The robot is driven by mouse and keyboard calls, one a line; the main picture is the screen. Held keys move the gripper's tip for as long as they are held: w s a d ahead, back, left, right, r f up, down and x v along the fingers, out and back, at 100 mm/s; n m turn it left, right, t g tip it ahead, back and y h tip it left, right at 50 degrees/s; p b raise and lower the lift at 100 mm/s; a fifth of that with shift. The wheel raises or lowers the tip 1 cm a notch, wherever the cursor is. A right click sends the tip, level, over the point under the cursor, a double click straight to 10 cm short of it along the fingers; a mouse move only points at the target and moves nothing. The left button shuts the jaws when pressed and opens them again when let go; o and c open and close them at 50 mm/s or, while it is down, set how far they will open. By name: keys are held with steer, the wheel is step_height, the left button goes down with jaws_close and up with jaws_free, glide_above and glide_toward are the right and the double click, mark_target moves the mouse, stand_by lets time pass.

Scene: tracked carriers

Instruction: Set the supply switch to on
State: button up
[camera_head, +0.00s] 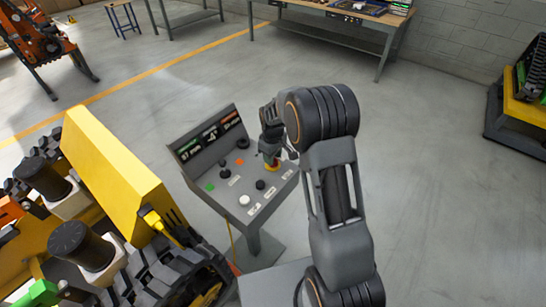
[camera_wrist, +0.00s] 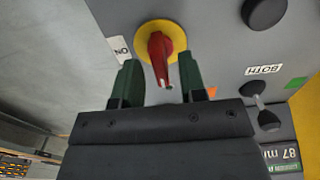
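The supply switch is a red rotary handle (camera_wrist: 161,58) on a round yellow plate (camera_wrist: 143,28), set in a grey panel. In the wrist view its handle points down toward my gripper, not toward the "ON" label (camera_wrist: 120,50) at the plate's left. My gripper (camera_wrist: 159,62) is open, with one dark green finger on each side of the handle and a visible gap on both sides. In the head view my gripper (camera_head: 270,145) is over the switch (camera_head: 271,165) at the console's right part and partly hides it.
The grey console (camera_head: 233,185) also carries black, white, green and orange controls and a raised display board (camera_head: 209,138). A yellow tracked machine (camera_head: 115,165) stands close at its left. A workbench (camera_head: 335,15) is at the back.

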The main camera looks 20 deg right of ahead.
steer(key=shift+f, duration=0.7)
jaws_close()
